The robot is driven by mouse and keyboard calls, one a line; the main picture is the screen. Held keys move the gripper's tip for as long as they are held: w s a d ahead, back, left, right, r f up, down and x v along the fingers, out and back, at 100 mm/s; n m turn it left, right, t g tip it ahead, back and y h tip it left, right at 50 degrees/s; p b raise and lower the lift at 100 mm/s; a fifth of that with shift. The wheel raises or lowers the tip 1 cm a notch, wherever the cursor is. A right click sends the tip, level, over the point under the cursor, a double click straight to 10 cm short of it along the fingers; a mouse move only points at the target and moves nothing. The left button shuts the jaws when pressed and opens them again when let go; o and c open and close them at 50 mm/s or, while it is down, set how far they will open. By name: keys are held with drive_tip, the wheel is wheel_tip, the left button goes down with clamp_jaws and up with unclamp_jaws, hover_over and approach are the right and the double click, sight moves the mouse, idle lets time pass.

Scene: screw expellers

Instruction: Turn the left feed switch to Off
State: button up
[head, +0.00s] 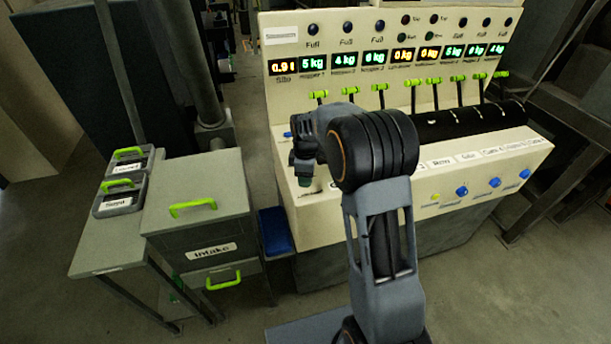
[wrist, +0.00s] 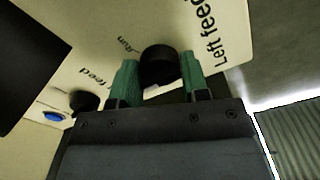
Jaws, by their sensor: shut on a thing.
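The left feed switch (wrist: 159,66) is a black round knob on the cream panel, beside the printed words "Left feed", in the wrist view. A "Run" mark shows near it. My gripper (wrist: 160,82) has its two green fingers shut on the knob, one on each side. In the head view my gripper (head: 304,170) is at the left end of the cream console (head: 310,207), and my arm hides the knob there. The knob's pointer and the Off mark cannot be made out.
Another black knob (wrist: 84,102) and a blue button (wrist: 54,116) lie to the left in the wrist view. Green-handled levers (head: 432,82) stand along the console back.

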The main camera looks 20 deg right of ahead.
idle(0.5)
drive_tip(key=o, duration=0.9)
drive_tip(key=shift+r, duration=0.1)
wheel_tip(320, 180, up, 14)
drive_tip(key=shift+f, duration=0.2)
